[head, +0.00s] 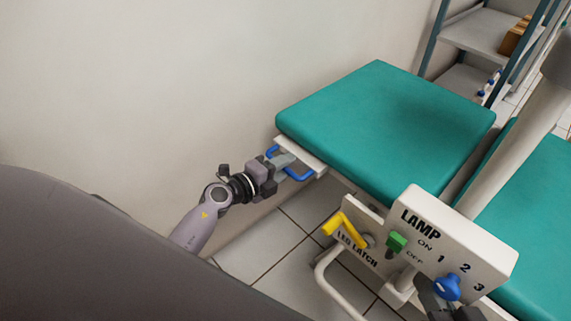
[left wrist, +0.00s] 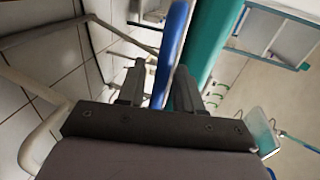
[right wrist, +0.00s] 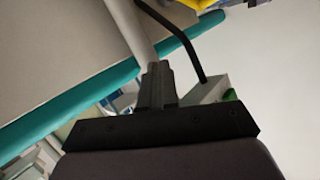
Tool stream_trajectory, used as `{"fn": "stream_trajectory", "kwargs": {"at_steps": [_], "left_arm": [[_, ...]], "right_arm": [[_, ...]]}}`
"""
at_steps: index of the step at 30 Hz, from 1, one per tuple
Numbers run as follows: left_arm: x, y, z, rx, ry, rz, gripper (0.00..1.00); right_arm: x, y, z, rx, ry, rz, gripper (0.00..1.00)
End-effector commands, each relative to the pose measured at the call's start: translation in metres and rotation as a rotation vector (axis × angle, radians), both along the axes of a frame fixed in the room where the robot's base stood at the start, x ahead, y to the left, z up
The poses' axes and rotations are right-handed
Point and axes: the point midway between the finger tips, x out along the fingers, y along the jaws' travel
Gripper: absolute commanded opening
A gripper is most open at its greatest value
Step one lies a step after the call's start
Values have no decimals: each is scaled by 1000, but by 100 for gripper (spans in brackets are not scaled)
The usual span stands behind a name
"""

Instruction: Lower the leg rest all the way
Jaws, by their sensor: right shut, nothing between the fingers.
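The leg rest (head: 390,125) is a teal pad standing out roughly level at the far end of the chair. A blue handle (head: 300,176) sits at its left edge. My left gripper (head: 287,163) is at this handle. In the left wrist view the handle (left wrist: 170,50) passes between the two separated fingers (left wrist: 158,80), with a gap visible on one side. My right gripper (head: 440,296) is at the panel's lower right by the blue knob (head: 447,287), partly cut off. Its fingers (right wrist: 157,75) are together and empty.
The panel also has a green lamp switch (head: 396,242). A white tube frame (head: 325,275) runs below it. A pale pole (head: 510,150) rises beside the seat pad (head: 535,225). A wall (head: 150,90) stands on the left; shelves (head: 480,35) stand at the back.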

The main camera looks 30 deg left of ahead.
Motion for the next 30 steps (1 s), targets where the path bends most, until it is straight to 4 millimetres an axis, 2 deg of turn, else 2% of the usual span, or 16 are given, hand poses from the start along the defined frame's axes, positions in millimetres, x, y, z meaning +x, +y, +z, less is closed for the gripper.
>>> {"fn": "stream_trajectory", "kwargs": {"at_steps": [4,5,6,8,14,19,23,30], "left_arm": [[0,0,0,0,0,0,35],[0,0,0,0,0,0,32],[0,0,0,0,0,0,19],[0,0,0,0,0,0,0],[0,0,-1,-2,1,-1,0],[0,0,-11,-27,10,-1,0],[0,0,-31,-73,29,-1,0],[-3,-8,-81,-216,80,-1,0]], "right_arm": [[0,0,0,0,-1,0,0],[0,0,0,0,-1,0,0],[0,0,0,0,-1,0,0],[0,0,0,0,-1,0,0],[-1,0,0,0,-2,-2,0],[0,-2,-3,-9,-18,-8,0],[-2,-10,-4,-46,-61,-17,0],[-6,-24,-6,-130,-171,-44,0]]}}
